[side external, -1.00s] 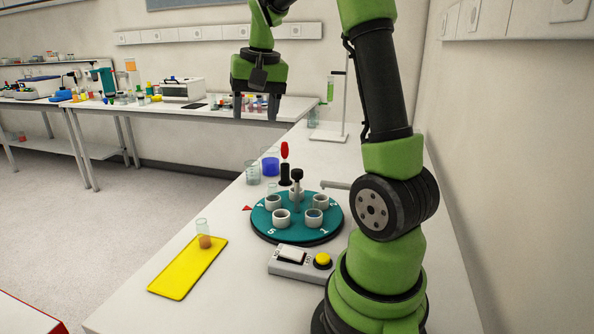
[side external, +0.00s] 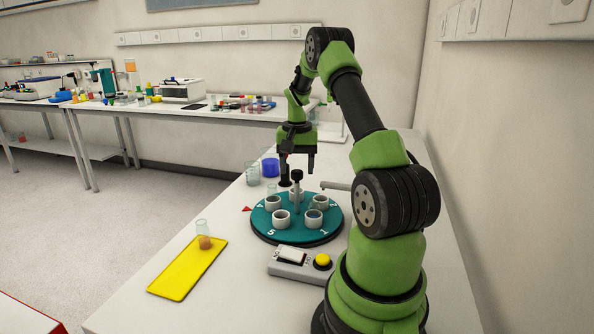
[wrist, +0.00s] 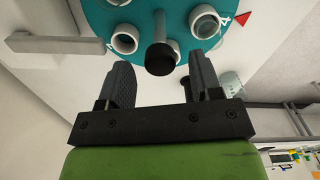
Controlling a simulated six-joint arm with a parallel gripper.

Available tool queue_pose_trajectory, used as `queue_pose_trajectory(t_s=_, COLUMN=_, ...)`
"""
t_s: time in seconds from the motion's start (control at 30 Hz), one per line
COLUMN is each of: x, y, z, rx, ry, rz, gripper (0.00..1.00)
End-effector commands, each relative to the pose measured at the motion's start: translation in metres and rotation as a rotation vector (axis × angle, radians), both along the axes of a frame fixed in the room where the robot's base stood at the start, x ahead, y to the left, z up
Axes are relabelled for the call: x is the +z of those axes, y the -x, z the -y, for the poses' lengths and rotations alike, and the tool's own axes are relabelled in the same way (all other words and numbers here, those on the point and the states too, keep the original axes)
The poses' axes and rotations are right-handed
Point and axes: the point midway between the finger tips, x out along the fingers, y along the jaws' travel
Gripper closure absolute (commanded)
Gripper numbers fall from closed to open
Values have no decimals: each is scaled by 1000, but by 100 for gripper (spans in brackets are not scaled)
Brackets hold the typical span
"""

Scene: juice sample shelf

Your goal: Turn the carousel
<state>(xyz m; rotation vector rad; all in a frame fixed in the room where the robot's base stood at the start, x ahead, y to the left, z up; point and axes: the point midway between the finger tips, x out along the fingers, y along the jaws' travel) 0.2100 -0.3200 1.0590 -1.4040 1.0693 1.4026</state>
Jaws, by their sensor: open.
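The carousel (side external: 298,231) is a teal numbered disc with several white cups around a central post topped by a black knob (side external: 297,174). It lies flat on the bench, with a red pointer (side external: 247,209) at its left edge. In the wrist view the disc (wrist: 181,14) fills the top, the pointer (wrist: 243,19) is beside the number 4, and the knob (wrist: 160,58) shows between my fingers. My gripper (side external: 298,168) is open, pointing down above the far part of the carousel. Its fingertips (wrist: 159,65) appear on either side of the knob, but I cannot tell whether they are level with it.
A yellow tray (side external: 181,278) with a brown ball (side external: 205,243) and a glass (side external: 201,228) lies front left. A control box (side external: 290,265) with a yellow button stands in front. A beaker (side external: 252,173) and a blue container (side external: 271,167) stand behind. A metal spout (side external: 335,186) is at the right.

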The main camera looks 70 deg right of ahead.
Motion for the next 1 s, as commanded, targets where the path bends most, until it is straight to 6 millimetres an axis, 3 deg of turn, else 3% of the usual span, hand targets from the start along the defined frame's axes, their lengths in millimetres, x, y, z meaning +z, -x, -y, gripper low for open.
queue_pose_trajectory(t_s=0.13, x=-12, y=0, z=-1, rx=-1, ry=-2, rz=0, gripper=41)
queue_pose_trajectory(t_s=0.43, x=-14, y=0, z=0, rx=-1, ry=0, rz=1, gripper=41)
queue_pose_trajectory(t_s=0.7, x=-13, y=0, z=0, rx=-1, ry=0, rz=1, gripper=100)
queue_pose_trajectory(t_s=1.0, x=-13, y=0, z=0, rx=-15, ry=1, rz=1, gripper=100)
